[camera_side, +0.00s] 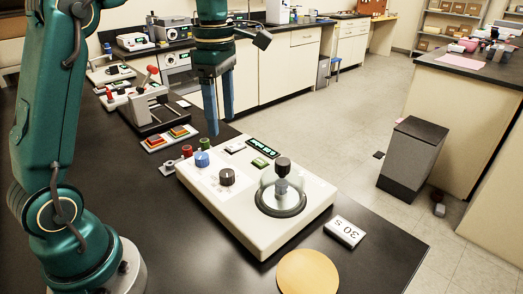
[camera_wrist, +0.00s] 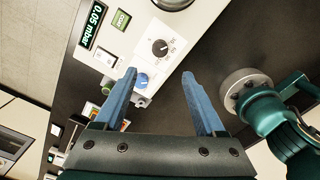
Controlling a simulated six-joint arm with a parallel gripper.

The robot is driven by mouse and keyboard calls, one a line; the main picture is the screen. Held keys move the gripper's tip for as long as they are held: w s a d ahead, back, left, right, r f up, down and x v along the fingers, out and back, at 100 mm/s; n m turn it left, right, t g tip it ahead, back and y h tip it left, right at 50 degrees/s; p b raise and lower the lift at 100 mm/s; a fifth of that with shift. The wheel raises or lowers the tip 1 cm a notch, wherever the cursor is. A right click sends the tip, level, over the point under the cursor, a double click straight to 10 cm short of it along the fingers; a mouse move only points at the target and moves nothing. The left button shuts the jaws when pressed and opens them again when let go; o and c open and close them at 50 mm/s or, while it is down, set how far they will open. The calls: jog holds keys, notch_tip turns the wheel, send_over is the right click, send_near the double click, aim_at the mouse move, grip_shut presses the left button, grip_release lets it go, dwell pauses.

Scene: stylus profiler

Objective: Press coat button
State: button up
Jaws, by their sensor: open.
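The coat button (camera_wrist: 121,20) is a green labelled square on the white coater (camera_side: 210,190), at the upper left in the wrist view. In the side view the green button (camera_side: 260,162) lies just in front of the dark display. My gripper (camera_side: 221,127) is open and empty, with its blue fingers pointing down above the coater's back left edge. The button is clear of both fingers, to the right of them in the side view. In the wrist view my gripper (camera_wrist: 159,74) has its fingertips near the blue knob (camera_wrist: 141,80) and the black dial (camera_wrist: 160,47).
The display (camera_wrist: 93,25) reads 0.05 mbar. A glass chamber with a dark top (camera_side: 283,165) stands on the coater's right part. A white "30 s" block (camera_side: 344,232) and a tan disc (camera_side: 307,272) lie nearby. Colored samples (camera_side: 170,138) sit behind. The front left bench is bare.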

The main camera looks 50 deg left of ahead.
dwell(0.4)
grip_shut()
dwell(1.6)
